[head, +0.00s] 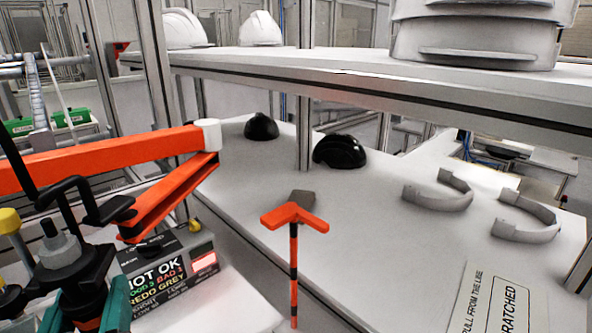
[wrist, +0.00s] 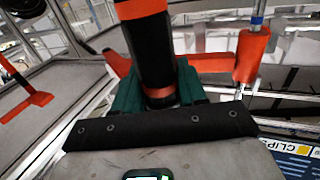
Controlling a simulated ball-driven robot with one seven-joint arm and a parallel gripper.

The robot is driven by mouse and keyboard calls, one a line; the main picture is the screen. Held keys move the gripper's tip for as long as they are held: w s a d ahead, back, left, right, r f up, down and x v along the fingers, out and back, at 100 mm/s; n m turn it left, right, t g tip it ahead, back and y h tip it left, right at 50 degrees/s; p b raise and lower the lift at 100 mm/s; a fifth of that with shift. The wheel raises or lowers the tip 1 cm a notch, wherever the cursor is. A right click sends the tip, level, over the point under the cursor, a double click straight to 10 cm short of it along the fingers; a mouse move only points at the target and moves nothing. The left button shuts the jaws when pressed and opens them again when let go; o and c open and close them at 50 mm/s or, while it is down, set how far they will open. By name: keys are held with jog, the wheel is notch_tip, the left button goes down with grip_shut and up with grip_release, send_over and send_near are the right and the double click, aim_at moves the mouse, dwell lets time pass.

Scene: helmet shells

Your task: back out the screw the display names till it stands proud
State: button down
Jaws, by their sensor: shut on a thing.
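A dark box with a display (head: 165,272) stands at the left and reads "NOT OK" and "REDO GREY"; its lower lines are partly legible. My gripper (head: 88,305) has teal fingers and is at the lower left of the head view, in front of the display box. In the wrist view, my gripper (wrist: 160,95) is shut around a dark cylindrical tool with orange bands (wrist: 150,45). A jointed orange arm (head: 110,158) reaches towards the tool from above; whether they join is unclear. The tool's tip and any screw are hidden.
Black helmet shells (head: 340,151) and grey curved parts (head: 440,190) lie on the table. A shelf (head: 330,75) with white shells crosses above. An orange cylinder (wrist: 250,55) is close right of the tool.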

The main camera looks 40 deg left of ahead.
jog(key=shift+f+b, duration=0.85)
jog(key=shift+f, duration=0.7)
dwell(1.0)
jog(key=shift+s+f, duration=0.1)
jog(key=shift+f, duration=0.25)
dwell(1.7)
notch_tip(320, 180, up, 6)
jog(key=p, duration=0.6)
jog(key=shift+r+p, duration=0.25)
jog(key=shift+p, duration=0.05)
jog(key=shift+r, duration=0.1)
